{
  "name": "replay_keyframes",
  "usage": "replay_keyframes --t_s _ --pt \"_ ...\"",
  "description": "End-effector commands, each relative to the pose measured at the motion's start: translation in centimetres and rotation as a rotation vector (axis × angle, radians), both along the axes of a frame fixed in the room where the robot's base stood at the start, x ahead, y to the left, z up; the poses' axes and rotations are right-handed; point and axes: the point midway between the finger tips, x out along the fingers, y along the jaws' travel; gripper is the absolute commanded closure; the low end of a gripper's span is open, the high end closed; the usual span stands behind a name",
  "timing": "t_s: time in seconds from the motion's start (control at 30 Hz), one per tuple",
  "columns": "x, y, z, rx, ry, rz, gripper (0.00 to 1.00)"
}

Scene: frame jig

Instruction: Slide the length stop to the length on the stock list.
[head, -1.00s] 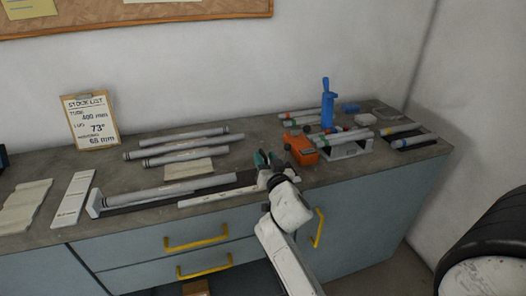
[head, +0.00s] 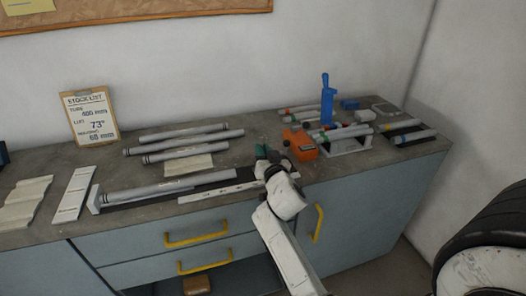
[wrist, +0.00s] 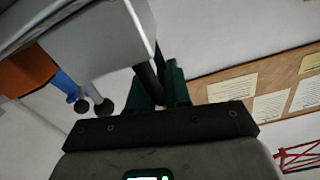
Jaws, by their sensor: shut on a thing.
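The stock list (head: 91,117) stands upright at the back left. The frame jig holds a grey tube (head: 170,187) along a dark rail, with a pale scale strip (head: 205,193) in front. The length stop (head: 259,171) is a light block at the right end of the rail, apart from the tube's end. My gripper (head: 263,153), with green fingertips, is shut at the stop, partly hiding it. In the wrist view a grey block (wrist: 100,38) is beside the fingers (wrist: 165,85).
Several spare tubes (head: 190,139) lie behind the jig. An orange tool (head: 300,143), a blue upright tool (head: 327,103) and a tube rack (head: 345,145) stand to the right. A white plate (head: 73,195) lies left of the jig. Yellow drawer handles (head: 196,234) stick out below the bench edge.

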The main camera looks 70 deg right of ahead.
Motion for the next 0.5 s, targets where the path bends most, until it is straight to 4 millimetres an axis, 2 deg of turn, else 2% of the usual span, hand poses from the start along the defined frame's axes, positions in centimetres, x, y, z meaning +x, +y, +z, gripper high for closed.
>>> replay_keyframes --t_s 0.5 --pt "0.43 0.31 -0.12 -0.002 -0.002 0.005 1.0"
